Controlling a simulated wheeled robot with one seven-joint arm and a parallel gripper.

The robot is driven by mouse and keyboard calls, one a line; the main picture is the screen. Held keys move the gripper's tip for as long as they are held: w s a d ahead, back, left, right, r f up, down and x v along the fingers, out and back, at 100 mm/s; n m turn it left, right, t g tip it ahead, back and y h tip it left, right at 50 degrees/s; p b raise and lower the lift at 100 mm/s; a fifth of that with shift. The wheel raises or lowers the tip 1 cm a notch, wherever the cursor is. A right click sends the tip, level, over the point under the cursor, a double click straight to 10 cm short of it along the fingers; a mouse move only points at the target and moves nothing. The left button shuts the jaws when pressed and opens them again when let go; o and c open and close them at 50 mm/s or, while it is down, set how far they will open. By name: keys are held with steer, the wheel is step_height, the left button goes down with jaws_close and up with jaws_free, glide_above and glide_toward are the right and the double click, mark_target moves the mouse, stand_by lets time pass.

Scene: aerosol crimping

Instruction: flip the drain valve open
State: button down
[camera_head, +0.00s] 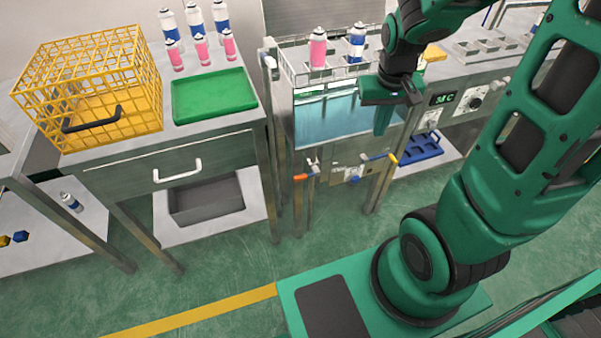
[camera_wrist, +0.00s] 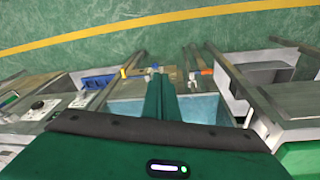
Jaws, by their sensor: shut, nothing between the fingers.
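The water bath (camera_head: 325,120) has a clear front with blue water behind it. Below its front edge are two small levers: an orange-tipped lever (camera_head: 301,177) at the left and a yellow-tipped lever (camera_head: 392,158) at the right. I cannot tell for certain which is the drain valve. In the wrist view the orange-tipped lever (camera_wrist: 206,72) is right of my fingers and the yellow-tipped lever (camera_wrist: 124,73) is left. My gripper (camera_head: 381,130) is shut and empty, fingers pointing down by the bath's right side, above and apart from both levers.
A pink can (camera_head: 318,50) and a blue-white can (camera_head: 357,43) stand at the bath's back. To the left, a bench carries a yellow wire basket (camera_head: 90,85), a green tray (camera_head: 213,95) and several cans. A blue rack (camera_head: 420,150) sits low at right. Floor in front is clear.

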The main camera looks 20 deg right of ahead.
steer(key=w+a+f+n+t, duration=0.1)
steer(key=w+a+f, duration=0.5)
steer(key=a+f, duration=0.1)
steer(key=w+a+f+n+y, duration=0.1)
steer(key=w+a+f+n, duration=0.1)
steer(key=w+a+f, duration=0.4)
step_height(320, 180, down, 4)
steer(key=shift+w+a+t, duration=0.25)
steer(key=shift+a+t, duration=0.15)
steer(key=shift+a, duration=0.55)
glide_above(301, 176)
steer(key=s, duration=0.1)
step_height(301, 176, down, 12)
steer(key=shift+s+a+f, duration=0.1)
steer(key=shift+f, duration=0.65)
steer(key=shift+f, duration=0.1)
